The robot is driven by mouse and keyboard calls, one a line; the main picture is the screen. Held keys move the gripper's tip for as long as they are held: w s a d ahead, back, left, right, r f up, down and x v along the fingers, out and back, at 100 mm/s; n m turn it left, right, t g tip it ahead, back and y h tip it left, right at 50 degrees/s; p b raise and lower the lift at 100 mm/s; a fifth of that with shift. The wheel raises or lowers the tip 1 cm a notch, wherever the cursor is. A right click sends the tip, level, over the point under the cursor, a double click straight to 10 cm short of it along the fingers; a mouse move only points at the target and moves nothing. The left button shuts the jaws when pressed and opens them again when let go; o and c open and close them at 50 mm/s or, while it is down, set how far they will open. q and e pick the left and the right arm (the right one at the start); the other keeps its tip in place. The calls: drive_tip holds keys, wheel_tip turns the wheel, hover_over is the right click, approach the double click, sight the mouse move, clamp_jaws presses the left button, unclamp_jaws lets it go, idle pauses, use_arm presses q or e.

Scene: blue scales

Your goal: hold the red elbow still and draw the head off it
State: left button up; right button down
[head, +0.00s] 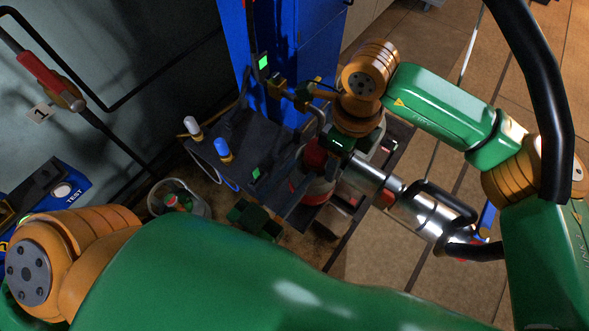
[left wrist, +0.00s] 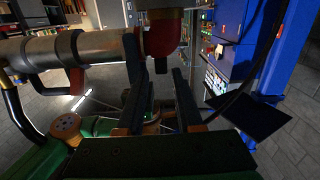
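The head, a shiny metal cylinder (head: 368,173) with black handles, runs rightward from the elbow. In the left wrist view the head (left wrist: 95,46) meets the elbow from the left. My left gripper (left wrist: 158,95) has its dark fingers apart, with clear gaps beside the stub. Contact with the elbow cannot be told.
A dark bench (head: 235,150) carries a blue-capped bottle (head: 222,148) and a white-capped one (head: 192,127). A blue cabinet (head: 320,60) stands behind. A white bucket (head: 180,198) is at the left. Tiled floor (head: 400,255) is open at the right.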

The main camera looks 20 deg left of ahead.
sight(325, 153)
use_arm(q)
drive_tip(key=r+x, duration=0.1)
drive_tip(key=x, duration=1.1)
drive_tip(key=shift+r, duration=0.25)
clamp_jaws()
idle(0.5)
use_arm(e)
drive_tip(key=shift+s+d, duration=0.35)
drive_tip(key=shift+d, duration=0.85)
drive_tip(key=shift+s+d, duration=0.35)
drive_tip(key=shift+d, duration=0.85)
drive_tip(key=shift+s+d, duration=0.35)
drive_tip(key=shift+d, duration=0.85)
